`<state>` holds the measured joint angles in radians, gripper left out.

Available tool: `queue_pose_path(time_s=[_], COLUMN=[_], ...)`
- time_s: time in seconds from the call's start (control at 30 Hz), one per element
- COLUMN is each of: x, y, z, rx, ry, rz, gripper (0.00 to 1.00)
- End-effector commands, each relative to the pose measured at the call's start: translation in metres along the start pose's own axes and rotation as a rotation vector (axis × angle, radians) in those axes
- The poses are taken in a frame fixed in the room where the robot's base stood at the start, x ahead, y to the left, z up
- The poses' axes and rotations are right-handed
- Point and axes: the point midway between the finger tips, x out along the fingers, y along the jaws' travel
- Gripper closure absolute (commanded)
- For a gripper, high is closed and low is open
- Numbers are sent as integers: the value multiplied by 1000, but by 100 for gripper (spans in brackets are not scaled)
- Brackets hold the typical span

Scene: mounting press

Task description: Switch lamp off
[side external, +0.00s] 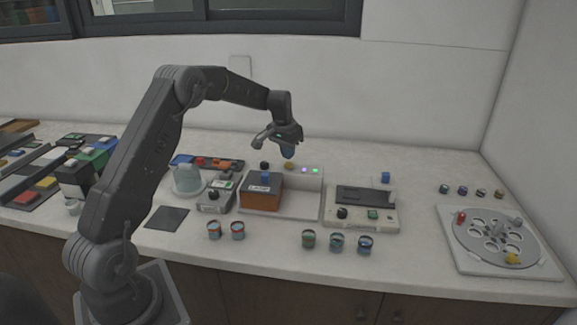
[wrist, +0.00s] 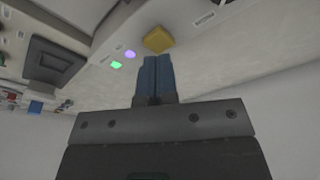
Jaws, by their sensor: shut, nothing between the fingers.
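My gripper (side external: 288,152) is shut and empty, pointing down above the back strip of the white press unit (side external: 312,190). In the wrist view its blue fingers (wrist: 154,62) are together, with their tips close to a yellow knob (wrist: 158,40). The knob (side external: 289,165) also shows just under the fingers in the side view; I cannot tell whether they touch. A lit purple lamp (wrist: 130,54) and a lit green lamp (wrist: 116,65) sit beside it. In the side view the purple lamp (side external: 304,170) and green lamp (side external: 315,171) are right of the knob.
An orange block (side external: 262,192) with a white label stands on the press unit. A black knob (side external: 264,165) is left of the yellow one. A beige device (side external: 361,210) stands to the right, a glass dome (side external: 187,180) to the left. Several small cups stand in front.

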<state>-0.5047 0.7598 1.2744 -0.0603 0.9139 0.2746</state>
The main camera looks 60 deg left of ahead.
Motion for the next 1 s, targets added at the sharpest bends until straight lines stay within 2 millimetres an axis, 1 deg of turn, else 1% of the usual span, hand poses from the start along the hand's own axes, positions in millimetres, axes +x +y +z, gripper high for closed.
queue_pose_path(time_s=[0.27,1.0], x=[2,26], y=[0,0], z=[0,6], rx=[0,0], ry=[0,-1], rz=[0,1], gripper=[100,100])
